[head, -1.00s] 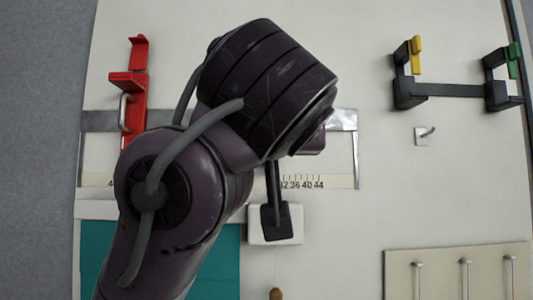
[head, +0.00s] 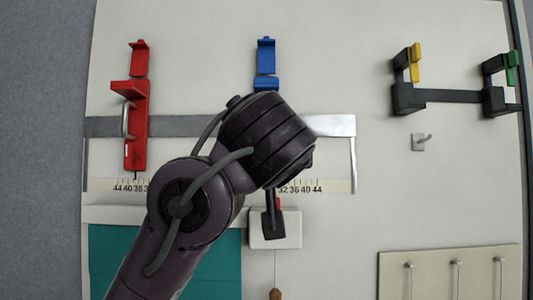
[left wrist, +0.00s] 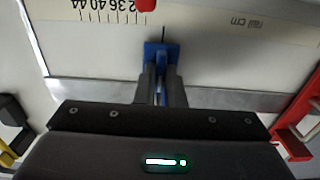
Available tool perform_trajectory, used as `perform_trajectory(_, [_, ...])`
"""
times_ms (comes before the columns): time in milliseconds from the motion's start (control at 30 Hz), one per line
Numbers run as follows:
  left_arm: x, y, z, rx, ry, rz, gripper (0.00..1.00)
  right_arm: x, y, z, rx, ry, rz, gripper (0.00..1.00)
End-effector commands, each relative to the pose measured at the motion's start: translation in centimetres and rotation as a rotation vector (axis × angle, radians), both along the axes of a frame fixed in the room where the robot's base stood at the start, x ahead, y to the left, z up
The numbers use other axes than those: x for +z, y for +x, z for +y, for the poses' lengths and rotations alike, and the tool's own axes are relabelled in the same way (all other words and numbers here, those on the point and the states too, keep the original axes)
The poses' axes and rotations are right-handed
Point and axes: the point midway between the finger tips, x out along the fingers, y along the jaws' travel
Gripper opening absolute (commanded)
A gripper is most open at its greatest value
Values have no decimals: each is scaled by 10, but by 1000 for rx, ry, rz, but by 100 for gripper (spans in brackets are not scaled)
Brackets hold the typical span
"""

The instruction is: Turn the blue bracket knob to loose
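The blue bracket (head: 265,57) is mounted on the metal rail of the white board. In the head view its upper part shows and my left arm hides the lower part and knob. In the left wrist view the blue bracket (left wrist: 160,52) lies straight ahead of my left gripper (left wrist: 161,75). The two dark fingers are close together, one on each side of a narrow blue part. I cannot tell whether they touch it. The knob itself is not clearly visible. My right gripper is in neither view.
A red bracket (head: 130,115) sits left on the same rail (head: 335,125), above a printed scale (head: 305,187). A white box with a black lever (head: 275,226) is below. A black holder (head: 445,92) with yellow and green clips and a hook (head: 420,142) are right.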

Motion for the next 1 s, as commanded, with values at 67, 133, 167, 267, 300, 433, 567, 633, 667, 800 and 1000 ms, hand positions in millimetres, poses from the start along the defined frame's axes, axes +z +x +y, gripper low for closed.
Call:
perform_trajectory(67, [0, 0, 0, 0, 0, 0, 0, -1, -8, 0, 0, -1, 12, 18])
perform_trajectory(133, [0, 0, 0, 0, 0, 0, 0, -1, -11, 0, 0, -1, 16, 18])
perform_trajectory(167, [0, 0, 0, 0, 0, 0, 0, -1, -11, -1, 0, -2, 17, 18])
perform_trajectory(267, [0, 0, 0, 0, -2, 0, 0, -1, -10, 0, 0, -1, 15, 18])
perform_trajectory(300, [0, 0, 0, 0, -6, 0, 0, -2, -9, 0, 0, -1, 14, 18])
perform_trajectory(433, [-1, 0, 0, 0, -30, 0, 0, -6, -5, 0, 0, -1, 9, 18])
perform_trajectory(567, [-2, -1, 0, 0, -85, -2, 0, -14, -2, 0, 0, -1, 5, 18])
perform_trajectory(633, [-3, -1, 0, 0, -127, -1, 0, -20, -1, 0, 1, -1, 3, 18])
perform_trajectory(667, [-4, -1, 1, 0, -148, -1, 0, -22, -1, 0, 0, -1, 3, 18])
perform_trajectory(800, [-5, -1, 1, 0, -264, -2, 0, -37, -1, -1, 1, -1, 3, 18])
perform_trajectory(1000, [-5, -1, 1, -1, -452, -2, 0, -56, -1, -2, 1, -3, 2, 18])
